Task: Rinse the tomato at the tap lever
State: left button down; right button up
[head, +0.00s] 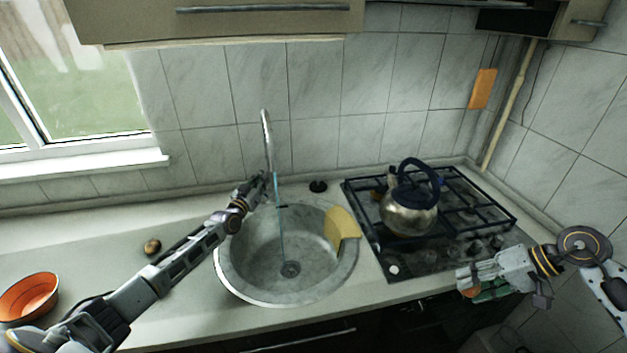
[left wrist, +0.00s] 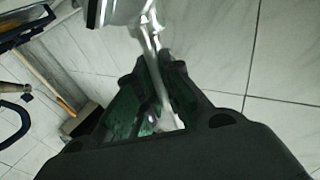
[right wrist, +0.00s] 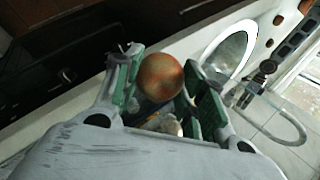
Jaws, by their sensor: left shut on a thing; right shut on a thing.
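The tap (head: 266,130) rises behind the round sink (head: 223,270), and a thin blue stream of water (head: 281,235) falls from it into the basin. My left gripper (head: 262,188) is at the tap's base, shut on the tap lever (left wrist: 152,62), a pale metal piece between its fingers in the left wrist view. My right gripper (head: 468,281) is shut on the orange-red tomato (right wrist: 160,76), which shows between its fingers in the right wrist view. It holds the tomato in front of the stove, to the right of the sink and away from the water.
A metal kettle (head: 408,215) with a dark handle stands on the black stove (head: 440,262). A yellow piece (head: 341,222) leans over the sink's right rim. An orange bowl (head: 30,296) and a small brown item (head: 152,247) are on the left counter. Wall tiles stand close behind the tap.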

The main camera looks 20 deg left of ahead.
pick_arm(q)
jog(key=shift+s, duration=0.1)
dwell(0.4)
jog(key=c, duration=1.5)
grip_release()
jog(key=shift+c, duration=0.2)
jog(key=shift+s, duration=0.1)
jog(key=s+f, duration=0.1)
jog(key=s, duration=1)
jog(key=shift+s+a+f, duration=0.25)
jog(key=shift+s, duration=0.1)
